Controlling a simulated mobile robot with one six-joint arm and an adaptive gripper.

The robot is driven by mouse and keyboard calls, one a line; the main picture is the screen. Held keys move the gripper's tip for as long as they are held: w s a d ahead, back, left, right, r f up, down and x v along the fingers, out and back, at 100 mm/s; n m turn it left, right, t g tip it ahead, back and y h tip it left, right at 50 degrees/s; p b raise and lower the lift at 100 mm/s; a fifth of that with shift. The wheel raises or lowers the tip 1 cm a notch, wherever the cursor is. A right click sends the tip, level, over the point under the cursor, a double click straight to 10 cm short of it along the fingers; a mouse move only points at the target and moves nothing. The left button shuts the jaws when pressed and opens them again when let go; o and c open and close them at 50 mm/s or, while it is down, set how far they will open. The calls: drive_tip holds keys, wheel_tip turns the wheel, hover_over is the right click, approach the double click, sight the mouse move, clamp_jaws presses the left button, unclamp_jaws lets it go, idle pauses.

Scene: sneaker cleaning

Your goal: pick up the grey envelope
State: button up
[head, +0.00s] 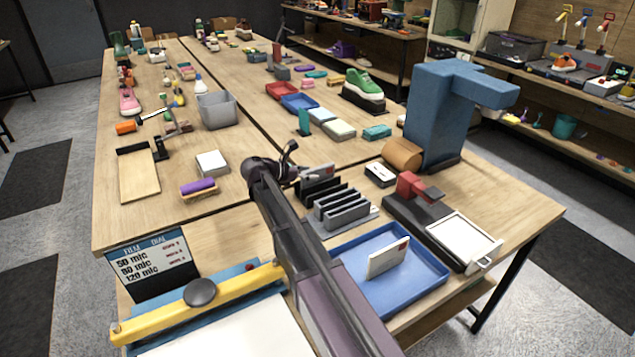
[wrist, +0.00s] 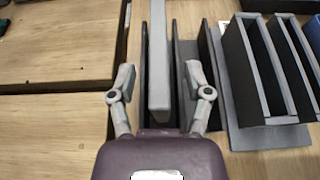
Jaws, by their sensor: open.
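A grey slab, apparently the grey envelope (wrist: 159,60), stands on edge between dark dividers in the wrist view. Its near end lies between the fingers of my gripper (wrist: 160,88), which is open with one finger on each side. I see no clear contact. In the head view, my gripper (head: 287,163) is at the left end of the dark slotted rack (head: 340,203). A pale grey edge with a red mark (head: 318,171) shows just beyond the gripper, partly hidden; I cannot tell whether it is the same piece.
A blue tray (head: 432,272) holding a pale envelope with a red mark (head: 388,258) is in front of the rack. A black device with a red part (head: 412,187) stands to the right. A white block (head: 212,162) and a purple-topped brush (head: 198,187) lie left, with bare wood around them.

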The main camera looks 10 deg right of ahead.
drive_tip(key=shift+x, duration=0.85)
clamp_jaws()
